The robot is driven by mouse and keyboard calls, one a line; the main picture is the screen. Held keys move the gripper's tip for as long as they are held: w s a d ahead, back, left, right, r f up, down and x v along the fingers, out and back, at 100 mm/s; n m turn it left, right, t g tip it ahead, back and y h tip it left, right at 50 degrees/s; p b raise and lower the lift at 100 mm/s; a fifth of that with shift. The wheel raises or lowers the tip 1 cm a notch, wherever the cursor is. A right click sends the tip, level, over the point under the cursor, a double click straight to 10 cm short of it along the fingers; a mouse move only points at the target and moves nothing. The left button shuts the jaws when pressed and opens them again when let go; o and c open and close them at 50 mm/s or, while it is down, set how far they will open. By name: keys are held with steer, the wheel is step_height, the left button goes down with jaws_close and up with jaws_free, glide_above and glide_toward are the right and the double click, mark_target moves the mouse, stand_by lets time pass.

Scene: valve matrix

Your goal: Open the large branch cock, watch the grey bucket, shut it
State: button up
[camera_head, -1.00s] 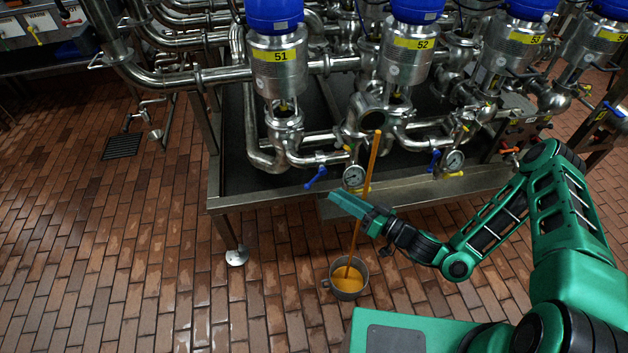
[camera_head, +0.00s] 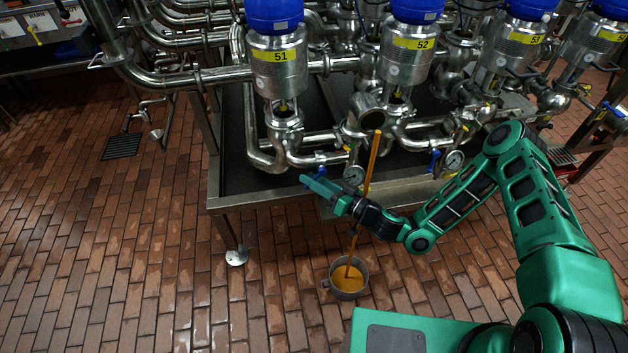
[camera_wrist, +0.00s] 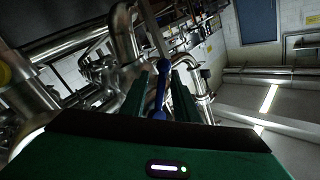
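The grey bucket (camera_head: 347,279) stands on the brick floor with orange liquid in it, its rim showing above the liquid. An orange stream (camera_head: 374,160) falls into it from the pipework. My gripper (camera_head: 310,183) is at a blue-handled cock on the front pipe below valve 51, partly covering it in the head view. In the wrist view, the blue handle (camera_wrist: 160,88) lies between my two fingers (camera_wrist: 161,97), with gaps that look clear on both sides. The gripper is open. I cannot tell whether this is the large branch cock.
Another blue cock handle (camera_head: 434,160) and a gauge (camera_head: 454,160) are to the right. A gauge (camera_head: 354,175) is close beside my gripper. The steel frame's front edge (camera_head: 280,194) runs below the pipes.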

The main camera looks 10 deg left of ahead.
jaws_close()
